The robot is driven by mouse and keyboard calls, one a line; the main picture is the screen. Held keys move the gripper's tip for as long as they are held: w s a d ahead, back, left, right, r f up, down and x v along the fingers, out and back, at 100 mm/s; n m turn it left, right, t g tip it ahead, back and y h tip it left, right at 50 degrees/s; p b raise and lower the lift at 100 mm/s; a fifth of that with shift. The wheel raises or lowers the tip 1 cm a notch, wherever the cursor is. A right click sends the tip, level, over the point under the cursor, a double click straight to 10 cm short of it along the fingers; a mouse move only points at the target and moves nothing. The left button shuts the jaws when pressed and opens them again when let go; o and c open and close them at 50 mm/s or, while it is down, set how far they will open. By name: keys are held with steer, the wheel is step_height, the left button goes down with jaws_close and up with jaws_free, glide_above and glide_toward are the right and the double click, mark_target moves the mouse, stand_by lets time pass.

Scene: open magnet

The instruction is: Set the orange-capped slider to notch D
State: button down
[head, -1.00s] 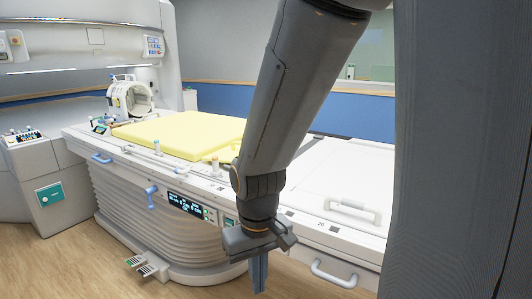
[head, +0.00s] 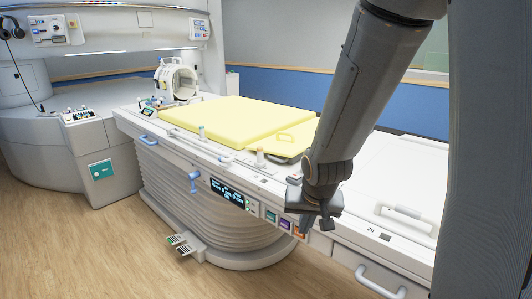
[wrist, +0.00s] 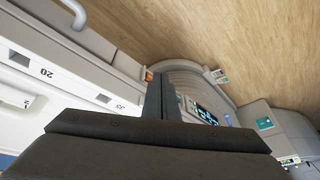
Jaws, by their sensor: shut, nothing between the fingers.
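Two short upright pegs stand along the near edge of the patient table. The right peg (head: 260,155) has a pale orange-tan top, and the left peg (head: 201,131) looks whiter. I cannot tell for sure that either is the orange-capped slider, and I can read no notch letters. My gripper (head: 325,224) is in front of the table's near side, right of both pegs and apart from them. It is shut and empty. In the wrist view its dark fingers (wrist: 160,97) are together, with a small orange patch (wrist: 149,75) just beside them.
The long table (head: 345,228) carries a yellow pad (head: 225,120) and a white head coil (head: 178,80). A display panel (head: 235,193), coloured buttons and a blue lever (head: 194,181) are on its side. Handles (head: 381,283) stick out. The wooden floor (head: 85,235) in front is mostly clear.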

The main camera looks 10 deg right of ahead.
mark_target(261, 151)
steer(key=w+m+t, duration=0.2)
steer(key=w, duration=0.4)
steer(key=w+d+r+m+t+y+p, duration=0.1)
steer(key=w+m+t, duration=0.1)
steer(key=w, duration=0.4)
steer(key=w+d+r+m+t+y, duration=0.1)
steer(key=w+m+t, duration=0.1)
steer(key=w+t, duration=0.2)
steer(key=shift+w+m+p, duration=0.3)
steer(key=shift+w, duration=1.3)
steer(key=w+m+t+y, duration=0.1)
steer(key=w+r+m+t+y, duration=0.1)
steer(key=shift+w+a+r+t, duration=0.15)
steer(key=shift+w+t, duration=0.05)
steer(key=shift+t, duration=0.1)
steer(key=shift+w+r+m+t+y, duration=0.15)
steer(key=shift+r+m+t+y, duration=0.1)
steer(key=shift+m+t+y, duration=0.25)
steer(key=shift+a+r+m+t+y+p, duration=0.1)
steer(key=shift+r+m+t+y+p, duration=0.25)
steer(key=shift+r+m+t+y, duration=0.25)
steer(key=shift+f, duration=0.15)
steer(key=p+x, duration=0.2)
steer(key=x, duration=0.5)
steer(key=p+x, duration=0.1)
steer(key=x, duration=0.6)
steer(key=shift+f+p, duration=0.2)
steer(key=shift+p, duration=0.15)
